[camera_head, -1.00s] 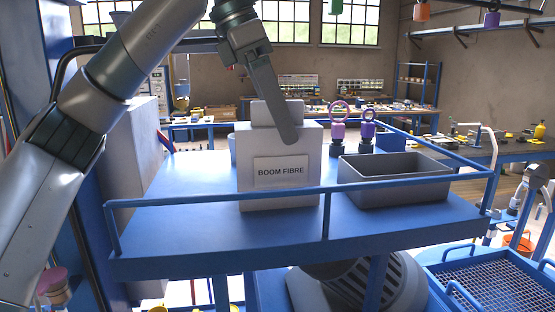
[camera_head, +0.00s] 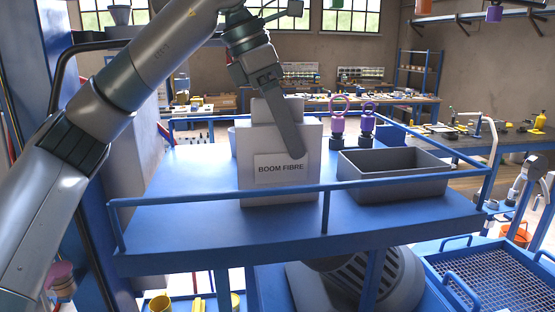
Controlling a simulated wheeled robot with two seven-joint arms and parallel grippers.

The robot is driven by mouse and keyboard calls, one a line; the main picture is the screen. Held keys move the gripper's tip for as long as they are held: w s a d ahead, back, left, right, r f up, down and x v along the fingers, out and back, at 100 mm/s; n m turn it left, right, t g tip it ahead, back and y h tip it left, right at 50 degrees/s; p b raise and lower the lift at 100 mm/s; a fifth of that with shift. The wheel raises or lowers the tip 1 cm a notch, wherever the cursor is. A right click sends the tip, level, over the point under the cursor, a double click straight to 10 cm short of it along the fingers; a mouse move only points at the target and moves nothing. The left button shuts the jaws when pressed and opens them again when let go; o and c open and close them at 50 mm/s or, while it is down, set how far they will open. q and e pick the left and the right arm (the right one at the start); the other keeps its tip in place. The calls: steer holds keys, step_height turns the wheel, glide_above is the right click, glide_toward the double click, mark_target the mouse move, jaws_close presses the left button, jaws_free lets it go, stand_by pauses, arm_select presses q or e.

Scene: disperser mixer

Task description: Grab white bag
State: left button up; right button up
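The white bag (camera_head: 253,190), labelled BOOM FIBRE, stands upright on the blue platform (camera_head: 180,220). It has a narrower top. My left gripper (camera_head: 288,140) comes down from above, and one long grey finger hangs in front of the bag's top and upper front, its tip just above the label. The other finger is not visible, so I cannot tell the opening or whether the finger touches the bag. My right gripper is not in view.
A blue rail (camera_head: 325,191) runs in front of the bag. A grey open bin (camera_head: 395,187) stands right of it, with two purple ring-topped items (camera_head: 338,125) behind. A wire-mesh blue tray (camera_head: 490,280) is at lower right.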

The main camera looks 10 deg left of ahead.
arm_select(q)
jaws_close()
steer(key=shift+r, duration=0.1)
steer(key=shift+r+b, duration=0.5)
steer(key=shift+r, duration=0.25)
steer(key=r, duration=0.1)
steer(key=r+b, duration=0.1)
steer(key=d+r, duration=0.1)
steer(key=shift+s+d+b, duration=0.1)
steer(key=shift+s+b, duration=0.15)
steer(key=shift+b, duration=0.05)
steer(key=s+d+r+b, duration=0.3)
steer(key=s+d+r, duration=0.2)
steer(key=d, duration=0.4)
steer(key=shift+s+r, duration=0.25)
steer(key=shift+r, duration=0.5)
steer(key=shift+a, duration=0.1)
